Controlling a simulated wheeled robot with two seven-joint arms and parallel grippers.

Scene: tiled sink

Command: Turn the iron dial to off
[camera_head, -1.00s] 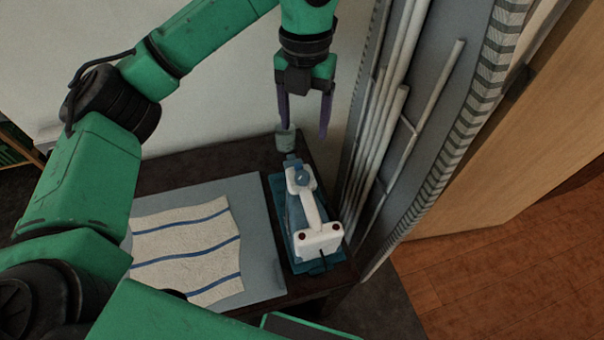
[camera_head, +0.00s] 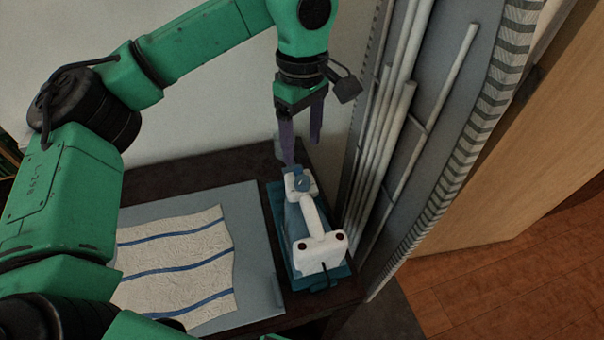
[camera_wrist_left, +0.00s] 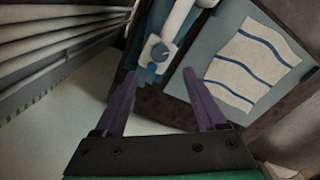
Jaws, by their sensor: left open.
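The white and blue iron (camera_head: 318,236) rests on a teal base at the right end of the dark table. Its round blue dial (camera_head: 302,183) is on the end of the iron near the wall. In the left wrist view the dial (camera_wrist_left: 160,52) shows beyond the fingertips, roughly between them. My left gripper (camera_head: 302,152) is open and empty, pointing down just past the dial end of the iron. One purple finger comes close to that end in the head view; I cannot tell if it touches. My right gripper is not in view.
A grey board (camera_head: 262,285) with a striped cloth (camera_head: 180,262) lies left of the iron. A grey panel with white pipes (camera_head: 385,130) stands close on the right. A pale wall (camera_head: 210,115) is behind the table. A small grey block sits behind the gripper.

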